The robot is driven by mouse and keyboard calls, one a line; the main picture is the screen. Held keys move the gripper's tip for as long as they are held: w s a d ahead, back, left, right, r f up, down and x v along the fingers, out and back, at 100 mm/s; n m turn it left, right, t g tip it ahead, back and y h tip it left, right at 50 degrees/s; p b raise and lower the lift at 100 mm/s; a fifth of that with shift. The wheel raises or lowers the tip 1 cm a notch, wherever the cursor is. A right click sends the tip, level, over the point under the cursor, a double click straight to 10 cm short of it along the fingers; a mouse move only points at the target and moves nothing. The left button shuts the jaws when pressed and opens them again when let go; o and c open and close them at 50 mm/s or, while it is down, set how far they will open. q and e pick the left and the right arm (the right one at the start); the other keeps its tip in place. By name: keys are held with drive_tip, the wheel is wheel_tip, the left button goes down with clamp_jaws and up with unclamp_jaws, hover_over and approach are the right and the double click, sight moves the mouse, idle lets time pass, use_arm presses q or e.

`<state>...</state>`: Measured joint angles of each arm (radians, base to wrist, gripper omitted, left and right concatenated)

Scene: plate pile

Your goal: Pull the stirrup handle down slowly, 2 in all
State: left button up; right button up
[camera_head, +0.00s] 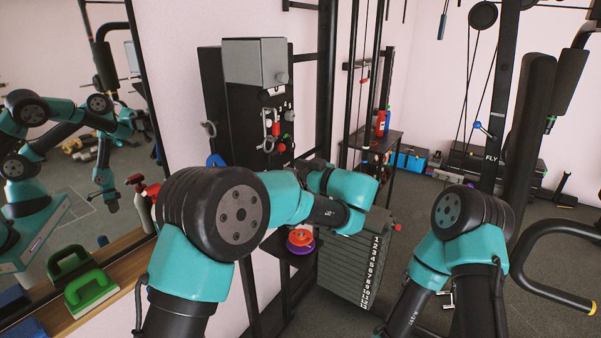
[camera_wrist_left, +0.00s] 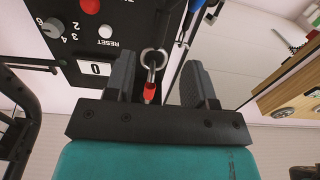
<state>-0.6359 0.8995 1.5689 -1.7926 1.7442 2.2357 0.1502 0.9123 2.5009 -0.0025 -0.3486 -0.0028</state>
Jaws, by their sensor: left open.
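My left gripper (camera_wrist_left: 159,62) is open in the left wrist view, with its two dark fingers apart. A metal ring with a red piece below it (camera_wrist_left: 150,88) shows between the fingers, and I cannot see either finger touching it. I cannot pick out a stirrup handle for sure. Behind the ring is a dark control panel (camera_wrist_left: 105,60) with a red button, a knob, a RESET label and a counter reading 0. In the head view my left arm reaches to the machine's panel (camera_head: 238,120) and its own links hide the fingertips. My right gripper is out of view.
A numbered weight stack (camera_head: 345,270) stands below my left wrist. A mirror (camera_head: 60,160) is at left, above a wooden ledge with a green handle-shaped thing (camera_head: 90,292). A black bar (camera_head: 545,285) is at far right. Bare floor lies between the machines.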

sight(272, 162)
use_arm(q)
drive_tip(key=shift+x, duration=4.65)
drive_tip(key=shift+c, duration=0.2)
clamp_jaws()
